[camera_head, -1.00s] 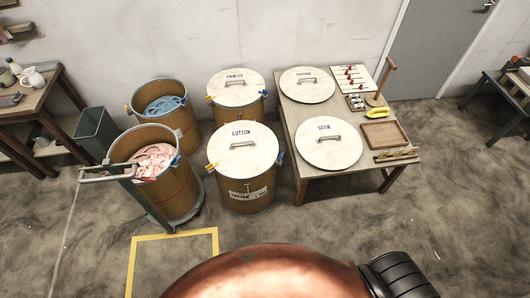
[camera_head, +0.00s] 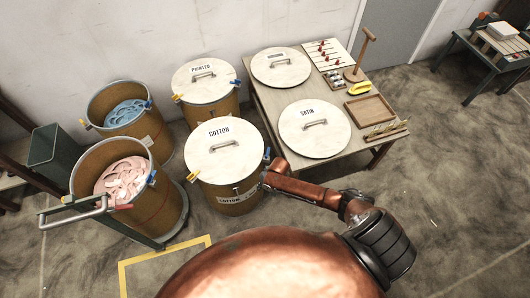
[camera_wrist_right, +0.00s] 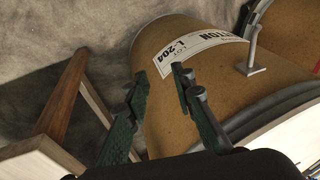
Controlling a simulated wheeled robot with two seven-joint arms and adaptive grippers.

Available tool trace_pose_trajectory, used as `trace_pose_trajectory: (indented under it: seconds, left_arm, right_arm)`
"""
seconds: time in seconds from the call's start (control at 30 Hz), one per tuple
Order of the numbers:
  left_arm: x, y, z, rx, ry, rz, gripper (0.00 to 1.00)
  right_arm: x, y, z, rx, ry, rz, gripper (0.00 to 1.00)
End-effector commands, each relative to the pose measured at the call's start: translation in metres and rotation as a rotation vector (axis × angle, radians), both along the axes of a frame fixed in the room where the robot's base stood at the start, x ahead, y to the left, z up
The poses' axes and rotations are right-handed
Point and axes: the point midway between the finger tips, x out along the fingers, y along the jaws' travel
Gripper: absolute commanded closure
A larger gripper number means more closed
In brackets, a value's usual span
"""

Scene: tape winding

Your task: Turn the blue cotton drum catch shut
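The cotton drum (camera_head: 225,170) is brown with a white lid marked COTTON and stands at the centre of the head view. My right gripper (camera_head: 264,183) is low beside the drum's right side, below the blue catch. In the right wrist view its green-padded fingers (camera_wrist_right: 157,77) are apart and empty, in front of the drum wall (camera_wrist_right: 190,100) and its label. The blue catch cannot be made out there. My left gripper is out of view.
The table (camera_head: 268,125) to the right holds the satin lid (camera_head: 315,140), another lid and a wooden tray (camera_head: 370,108). The printed drum (camera_head: 208,110) stands behind. Open drums of pink (camera_head: 124,180) and blue cloth (camera_head: 126,112) stand left.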

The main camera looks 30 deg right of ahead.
Motion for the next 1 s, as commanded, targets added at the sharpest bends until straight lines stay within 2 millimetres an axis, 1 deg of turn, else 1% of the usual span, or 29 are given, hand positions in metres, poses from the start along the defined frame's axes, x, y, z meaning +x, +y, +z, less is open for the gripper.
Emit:
trace_pose_trajectory:
  seconds: [0.03, 0.1, 0.17, 0.23, 0.33, 0.47, 0.53, 0.7, 0.8, 0.9, 1.0]
  left_arm:
    - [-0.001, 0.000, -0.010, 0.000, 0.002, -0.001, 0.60]
    - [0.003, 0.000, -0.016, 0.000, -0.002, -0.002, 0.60]
    - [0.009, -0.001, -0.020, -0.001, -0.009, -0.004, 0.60]
    - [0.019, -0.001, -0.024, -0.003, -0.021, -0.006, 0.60]
    - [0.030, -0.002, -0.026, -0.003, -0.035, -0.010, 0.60]
    - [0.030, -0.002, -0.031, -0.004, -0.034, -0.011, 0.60]
    - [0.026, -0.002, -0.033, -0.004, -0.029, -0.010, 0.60]
    - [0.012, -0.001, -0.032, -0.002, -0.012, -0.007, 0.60]
    - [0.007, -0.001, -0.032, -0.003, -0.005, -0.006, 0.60]
    - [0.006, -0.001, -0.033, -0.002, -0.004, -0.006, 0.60]
    - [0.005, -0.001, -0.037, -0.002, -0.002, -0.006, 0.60]
  right_arm:
    - [0.015, 0.012, 0.018, 0.010, 0.018, 0.010, 0.77]
    - [0.022, 0.030, 0.045, 0.023, 0.061, 0.008, 0.77]
    - [0.023, 0.041, 0.064, 0.023, 0.101, 0.008, 0.77]
    - [0.024, 0.044, 0.081, 0.013, 0.142, -0.005, 0.77]
    - [0.030, 0.038, 0.101, -0.008, 0.187, -0.049, 0.77]
    - [0.040, 0.019, 0.127, -0.048, 0.239, -0.130, 0.77]
    - [0.049, 0.002, 0.142, -0.073, 0.262, -0.202, 0.77]
    - [0.086, -0.056, 0.182, -0.099, 0.271, -0.435, 0.77]
    - [0.098, -0.075, 0.197, -0.099, 0.272, -0.523, 0.77]
    - [0.102, -0.083, 0.200, -0.097, 0.272, -0.565, 0.77]
    - [0.102, -0.085, 0.190, -0.097, 0.275, -0.575, 0.77]
